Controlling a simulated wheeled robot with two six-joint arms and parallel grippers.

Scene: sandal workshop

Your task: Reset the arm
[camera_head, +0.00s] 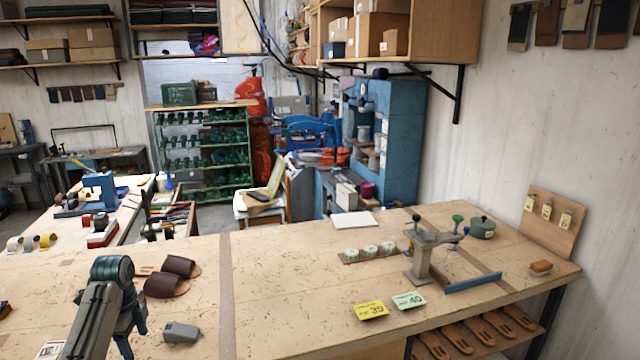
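My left arm (105,300) rises from the bottom left in the head view, with a dark teal rounded joint (111,268) at its top. Its grey links run down to the bottom edge above the wooden workbench (280,290). I cannot make out the fingers of my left gripper. My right arm and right gripper are not in view.
Brown sandals (166,284) and a grey block (181,332) lie right of my arm. Further right are yellow card 39 (370,311), green card 40 (409,300), a clamp tool (423,258), a blue bar (473,283) and a green pot (482,229). The bench's middle is clear.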

